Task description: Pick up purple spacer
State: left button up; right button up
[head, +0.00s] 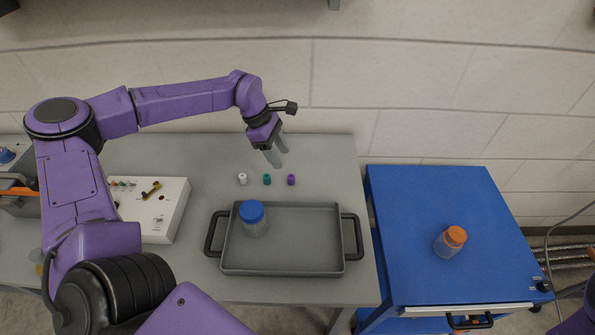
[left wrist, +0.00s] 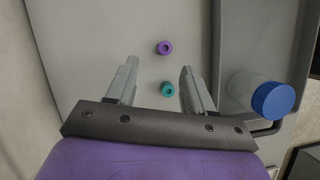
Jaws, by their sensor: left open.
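The purple spacer (head: 291,180) stands on the grey table, at the right end of a short row of spacers behind the tray. It also shows in the left wrist view (left wrist: 164,47), beyond the fingertips. My left gripper (head: 274,155) is open and empty, above and behind the row. In the left wrist view its fingers (left wrist: 158,75) are spread apart, with the teal spacer (left wrist: 168,89) showing between them and the purple one farther out. A white spacer (head: 242,179) stands at the left end of the row. My right gripper is not in view.
A grey tray (head: 283,270) with black handles holds a blue-lidded jar (head: 252,218) in front of the row. A white control box (head: 160,208) stands to the left. A blue cart (head: 400,215) with an orange-lidded jar (head: 450,241) is to the right. A wall is behind.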

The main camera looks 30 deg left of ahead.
aim_at(290, 176)
pick_arm(q)
jog(key=shift+s+d+f, duration=0.5)
jog(key=shift+s+f, duration=0.1)
jog(key=shift+f, duration=0.1)
jog(key=p+x, duration=0.1)
jog(key=x, duration=0.1)
jog(key=w+x, duration=0.1)
jog(key=x, duration=0.2)
jog(key=shift+a+p, duration=0.1)
jog(key=shift+p, duration=0.3)
jog(key=shift+f, duration=0.4)
jog(key=shift+s+r, duration=0.1)
jog(key=shift+s, duration=0.1)
jog(key=shift+w, duration=0.1)
grip_shut()
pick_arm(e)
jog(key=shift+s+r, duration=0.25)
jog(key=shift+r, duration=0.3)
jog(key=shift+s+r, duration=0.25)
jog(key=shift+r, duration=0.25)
